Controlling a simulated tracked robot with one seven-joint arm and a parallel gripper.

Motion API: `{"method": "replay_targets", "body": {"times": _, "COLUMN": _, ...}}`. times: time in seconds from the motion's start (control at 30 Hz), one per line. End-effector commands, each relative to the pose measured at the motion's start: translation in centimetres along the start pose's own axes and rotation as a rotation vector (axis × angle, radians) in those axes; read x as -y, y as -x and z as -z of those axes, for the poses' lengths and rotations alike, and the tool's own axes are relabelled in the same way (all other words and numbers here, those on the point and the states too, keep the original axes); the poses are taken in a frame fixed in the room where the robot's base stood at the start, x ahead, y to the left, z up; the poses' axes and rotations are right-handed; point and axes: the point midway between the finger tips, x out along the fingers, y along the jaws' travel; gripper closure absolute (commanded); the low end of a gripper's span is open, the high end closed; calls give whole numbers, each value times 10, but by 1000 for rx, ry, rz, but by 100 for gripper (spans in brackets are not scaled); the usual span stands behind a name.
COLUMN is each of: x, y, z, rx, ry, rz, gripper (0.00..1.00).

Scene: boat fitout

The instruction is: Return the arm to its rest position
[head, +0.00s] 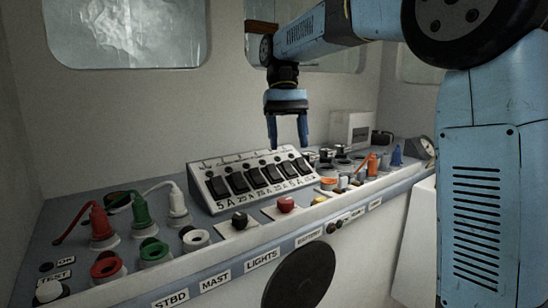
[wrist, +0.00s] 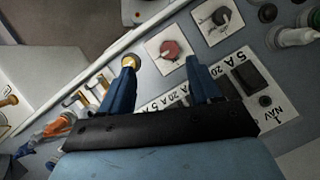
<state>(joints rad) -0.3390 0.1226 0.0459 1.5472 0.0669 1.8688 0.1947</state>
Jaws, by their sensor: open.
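My blue arm reaches in from the right in the head view. My gripper (head: 288,142) points down above the far side of the breaker switch panel (head: 250,178), with its two blue fingers apart and nothing between them. In the wrist view my gripper (wrist: 163,84) is also open and empty. The sloped panel carries a row of black rocker switches and shows in the wrist view (wrist: 245,75) under and beside the right finger. The fingers appear clear of the panel, though the exact gap is hard to tell.
A red knob (head: 286,204) and a black knob (head: 240,219) stand in front of the panel. Red, green and white plugs (head: 140,215) with cables are at the left. Orange and blue plugs (head: 372,163) and other fittings crowd the right. Space above the console's left side is clear.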

Motion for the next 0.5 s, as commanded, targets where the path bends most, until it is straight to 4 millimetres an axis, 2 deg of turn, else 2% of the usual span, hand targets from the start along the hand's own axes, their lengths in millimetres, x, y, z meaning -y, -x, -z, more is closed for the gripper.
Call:
{"method": "replay_targets", "body": {"times": 0.27, "x": -45, "y": -27, "z": -45, "rx": -193, "ry": -46, "rz": 38, "gripper": 37}}
{"method": "replay_targets", "body": {"times": 0.5, "x": -79, "y": -62, "z": -81, "rx": -367, "ry": -85, "rz": 53, "gripper": 37}}
